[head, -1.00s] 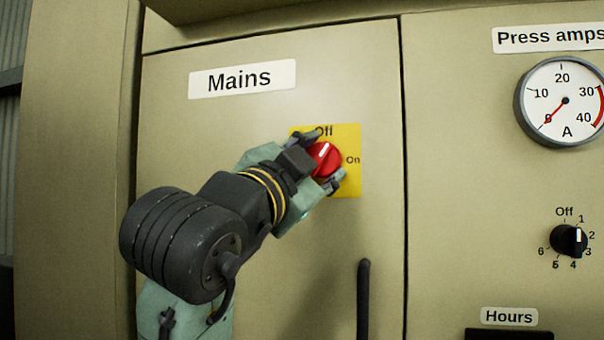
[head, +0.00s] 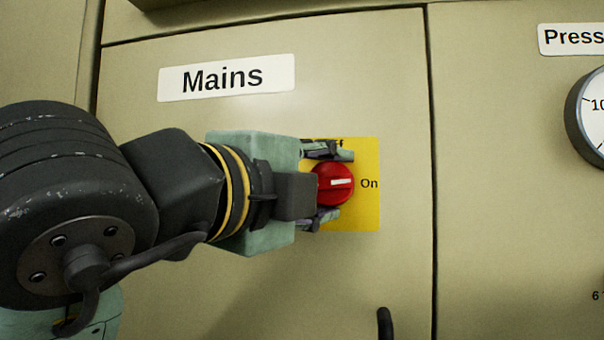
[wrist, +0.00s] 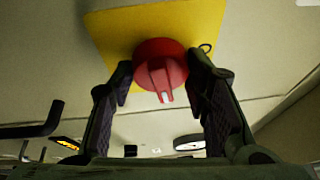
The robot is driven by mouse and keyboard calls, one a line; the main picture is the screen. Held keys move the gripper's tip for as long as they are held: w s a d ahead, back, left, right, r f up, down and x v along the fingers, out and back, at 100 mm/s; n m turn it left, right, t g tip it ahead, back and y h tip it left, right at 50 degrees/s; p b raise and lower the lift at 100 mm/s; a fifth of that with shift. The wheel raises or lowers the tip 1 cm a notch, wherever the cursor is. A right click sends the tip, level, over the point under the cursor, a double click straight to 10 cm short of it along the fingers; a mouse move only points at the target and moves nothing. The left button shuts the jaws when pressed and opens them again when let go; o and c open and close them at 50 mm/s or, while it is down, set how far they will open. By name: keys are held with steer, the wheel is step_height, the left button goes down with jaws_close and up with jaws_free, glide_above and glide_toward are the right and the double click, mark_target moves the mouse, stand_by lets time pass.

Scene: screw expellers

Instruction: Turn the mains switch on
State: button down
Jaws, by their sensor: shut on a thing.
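The mains switch is a red rotary knob (head: 333,184) on a yellow plate (head: 367,212), below the "Mains" label (head: 226,78) on a beige cabinet door. The knob's white mark lies nearly level and points right, at the word "On" (head: 369,184). The word "Off" at the plate's top is mostly hidden by a finger. My gripper (head: 330,182) is shut on the knob, one finger above and one below it. In the wrist view the red knob (wrist: 160,68) sits between the two fingers, its white mark toward the bottom of the picture.
A black door handle (head: 386,324) stands out below and right of the switch. To the right, past a door seam, are a "Press" label (head: 571,41) and a dial gauge (head: 587,117), both cut by the frame. The door around the plate is clear.

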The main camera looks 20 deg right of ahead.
steer(key=shift+r+m, duration=0.1)
steer(key=shift+m, duration=0.4)
steer(key=shift+p, duration=0.3)
steer(key=c, duration=0.9)
jaws_free()
steer(key=v, duration=1.2)
steer(key=shift+r, duration=0.25)
